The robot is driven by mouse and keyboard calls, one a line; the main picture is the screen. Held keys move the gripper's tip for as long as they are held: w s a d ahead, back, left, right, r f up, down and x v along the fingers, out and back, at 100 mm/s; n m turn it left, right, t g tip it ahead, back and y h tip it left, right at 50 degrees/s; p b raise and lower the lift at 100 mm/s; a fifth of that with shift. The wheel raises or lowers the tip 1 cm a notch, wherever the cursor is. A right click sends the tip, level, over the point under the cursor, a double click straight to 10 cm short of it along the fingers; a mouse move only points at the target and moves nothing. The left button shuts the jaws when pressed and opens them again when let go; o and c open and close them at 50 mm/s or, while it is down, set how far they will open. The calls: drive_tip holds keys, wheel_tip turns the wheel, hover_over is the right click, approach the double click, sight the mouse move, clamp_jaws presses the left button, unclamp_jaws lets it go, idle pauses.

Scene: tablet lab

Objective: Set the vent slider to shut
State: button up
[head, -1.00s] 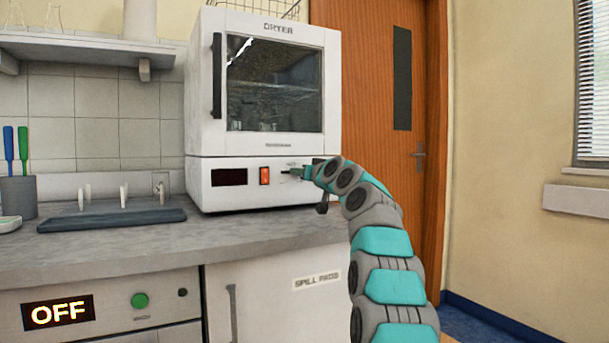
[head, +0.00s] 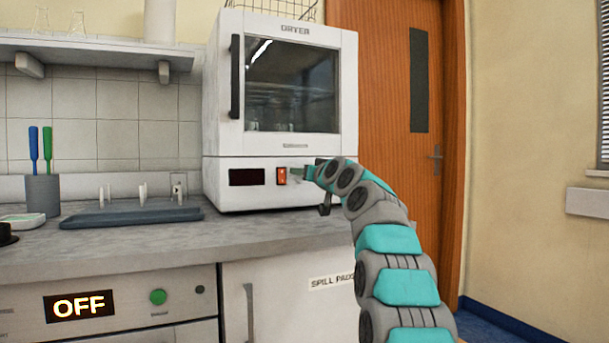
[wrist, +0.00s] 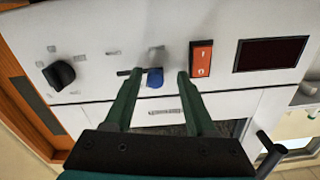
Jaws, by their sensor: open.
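The dryer (head: 290,85) is a white box with a glass door, standing on the counter. In the wrist view its lower panel (wrist: 215,25) appears turned over, with a small blue slider knob (wrist: 155,78) beside a short dark slot (wrist: 130,72). My gripper (wrist: 160,74) is open, with one dark green finger on each side of the knob. I cannot tell whether either finger touches it. In the head view my gripper (head: 303,172) is at the panel, right of the orange switch, and hides the slider. The slider's labels are too small to read.
The orange switch (wrist: 201,58) is close beside one finger, with a dark display (wrist: 271,54) beyond it. A black dial (wrist: 59,74) is on the other side. A tray (head: 130,216) and a cup with two tools (head: 42,194) stand on the counter to the left.

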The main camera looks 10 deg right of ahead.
drive_tip(key=shift+s, duration=0.1)
drive_tip(key=b+v, duration=0.2)
drive_tip(key=v, duration=0.5)
drive_tip(key=shift+s+b, duration=0.25)
drive_tip(key=shift+b, duration=0.15)
drive_tip(key=shift+d, duration=0.1)
drive_tip(key=shift+s, duration=0.1)
